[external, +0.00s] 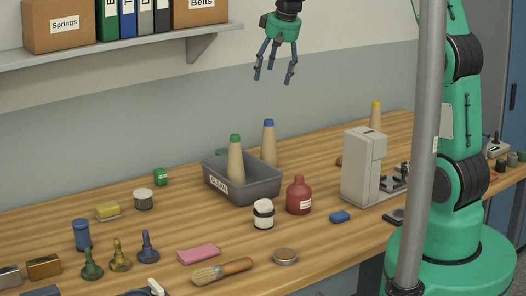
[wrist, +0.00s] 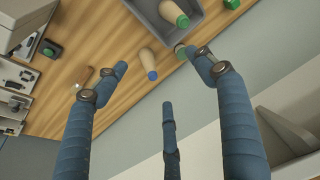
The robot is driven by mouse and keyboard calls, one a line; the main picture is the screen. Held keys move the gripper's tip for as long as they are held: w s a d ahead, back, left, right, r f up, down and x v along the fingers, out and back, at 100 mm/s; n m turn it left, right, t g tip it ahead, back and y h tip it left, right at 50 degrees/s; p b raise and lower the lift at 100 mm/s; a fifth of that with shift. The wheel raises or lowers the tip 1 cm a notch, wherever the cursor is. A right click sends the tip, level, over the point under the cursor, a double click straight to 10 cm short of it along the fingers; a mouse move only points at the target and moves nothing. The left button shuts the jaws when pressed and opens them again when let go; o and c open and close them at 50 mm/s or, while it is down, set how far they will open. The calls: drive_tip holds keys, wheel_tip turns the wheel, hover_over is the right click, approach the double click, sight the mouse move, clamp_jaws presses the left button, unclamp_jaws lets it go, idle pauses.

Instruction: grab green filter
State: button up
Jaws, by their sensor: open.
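A low round green-topped piece (external: 221,152), likely the green filter, stands on the bench behind the grey tray (external: 241,190), mostly hidden by it in the external view. In the wrist view this green piece (wrist: 180,51) shows beside the tray's edge, close to the right fingertip in the picture. A cone with a green tip (external: 235,158) stands in the tray. My gripper (external: 274,78) is open and empty, high above the bench behind the tray. Its three spread fingers also show in the wrist view (wrist: 164,78).
A blue-tipped cone (external: 269,147) stands behind the tray, near the green piece. A small green box (external: 160,177) stands left of the tray. A red bottle (external: 299,196) and a grey machine (external: 362,168) are to the right. A shelf (external: 100,52) hangs at upper left.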

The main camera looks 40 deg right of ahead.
drive_tip(key=w+f, duration=0.9)
drive_tip(key=w, duration=0.1)
drive_tip(key=n+g, duration=0.2)
drive_tip(key=n, duration=0.1)
hover_over(226, 151)
drive_tip(key=s+d, duration=0.1)
drive_tip(key=s, duration=0.1)
wheel_tip(226, 151, down, 17)
drive_tip(key=shift+w+f+p, duration=0.15)
drive_tip(key=shift+f+p, duration=0.05)
drive_tip(key=shift+p, duration=0.2)
drive_tip(key=shift+w+a+f+n, duration=0.4)
drive_tip(key=shift+f+n, duration=0.15)
drive_tip(key=shift+n, duration=0.05)
drive_tip(key=shift+w+f, duration=0.15)
drive_tip(key=shift+f, duration=1.05)
drive_tip(key=shift+f, duration=0.1)
drive_tip(key=shift+w+a+f+b, duration=0.1)
drive_tip(key=shift+w+f+b, duration=0.1)
drive_tip(key=shift+f, duration=1)
drive_tip(key=shift+w+a+f+b, duration=0.1)
drive_tip(key=shift+w+f, duration=0.05)
drive_tip(key=shift+f, duration=1.05)
